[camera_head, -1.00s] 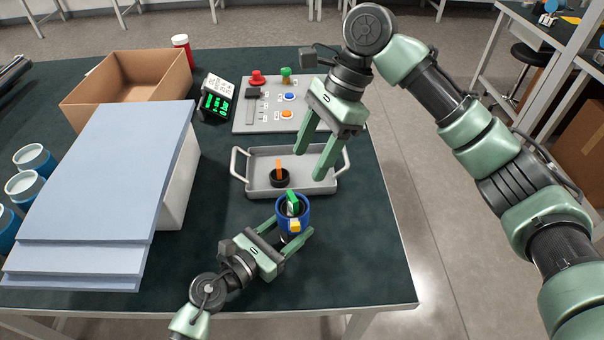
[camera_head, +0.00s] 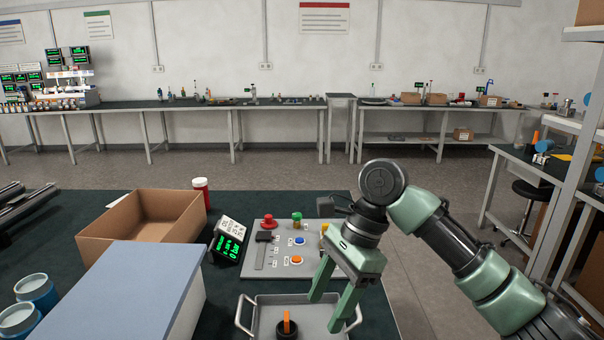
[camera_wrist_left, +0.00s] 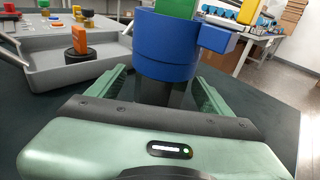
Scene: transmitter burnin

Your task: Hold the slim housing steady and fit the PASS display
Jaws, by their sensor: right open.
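In the left wrist view a round blue housing (camera_wrist_left: 167,45) stands on a narrower dark lower part. A green piece (camera_wrist_left: 177,8) sits on top, cut off by the picture edge. A small blue block (camera_wrist_left: 214,37) with a white and green top projects at its right. I cannot read any PASS marking. My left gripper (camera_wrist_left: 165,85) has one finger on either side of the housing; whether they press on it cannot be told. My right gripper (camera_head: 325,314) is open and empty, over the right part of the grey tray. The housing and left gripper are outside the head view.
The grey tray (camera_head: 243,315) holds a black round piece with an orange upright (camera_head: 286,322). Behind it are a button panel (camera_head: 277,262) and a green-lit readout (camera_head: 229,240).

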